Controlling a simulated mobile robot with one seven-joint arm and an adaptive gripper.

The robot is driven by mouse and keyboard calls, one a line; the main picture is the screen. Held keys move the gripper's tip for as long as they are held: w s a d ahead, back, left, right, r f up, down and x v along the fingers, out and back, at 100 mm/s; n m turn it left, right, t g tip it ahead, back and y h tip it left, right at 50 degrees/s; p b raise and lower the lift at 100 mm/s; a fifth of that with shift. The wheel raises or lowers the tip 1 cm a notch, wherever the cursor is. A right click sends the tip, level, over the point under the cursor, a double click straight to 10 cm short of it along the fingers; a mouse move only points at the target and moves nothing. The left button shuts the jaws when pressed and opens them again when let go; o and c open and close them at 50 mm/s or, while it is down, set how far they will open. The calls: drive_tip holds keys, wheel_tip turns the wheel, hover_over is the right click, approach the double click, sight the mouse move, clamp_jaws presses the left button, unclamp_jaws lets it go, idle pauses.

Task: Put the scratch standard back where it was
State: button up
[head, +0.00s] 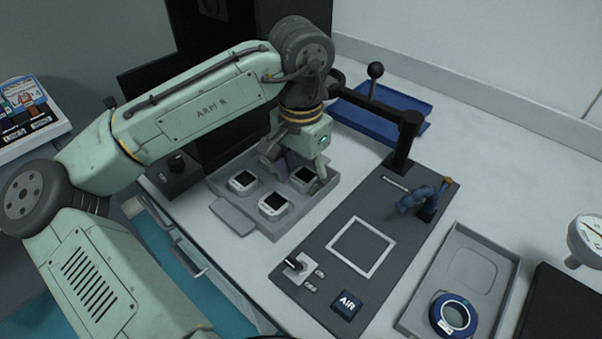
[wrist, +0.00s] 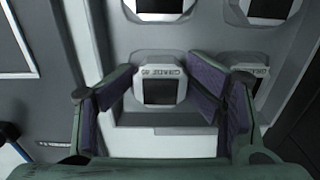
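A pale square block with a dark square window (wrist: 158,92) sits in the grey tray (wrist: 110,60); the lettering on its edge is too small to read surely, so I cannot confirm that it is the scratch standard. My gripper (wrist: 162,70) is over this block, with one purple-padded finger on each side of it. The fingers look spread, and I cannot make out contact with the block. In the head view my gripper (head: 294,168) is low over the tray's far part and hides some of it.
A dark panel with a white square outline (head: 361,247) and a blue clamp (head: 425,195) lies right. A grey tray holds a blue ring (head: 453,315).

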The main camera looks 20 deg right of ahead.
sight(301, 179)
drive_tip(key=shift+s+f, duration=0.15)
drive_tip(key=shift+f, duration=0.05)
wheel_tip(301, 179, up, 14)
drive_tip(key=shift+f, duration=0.25)
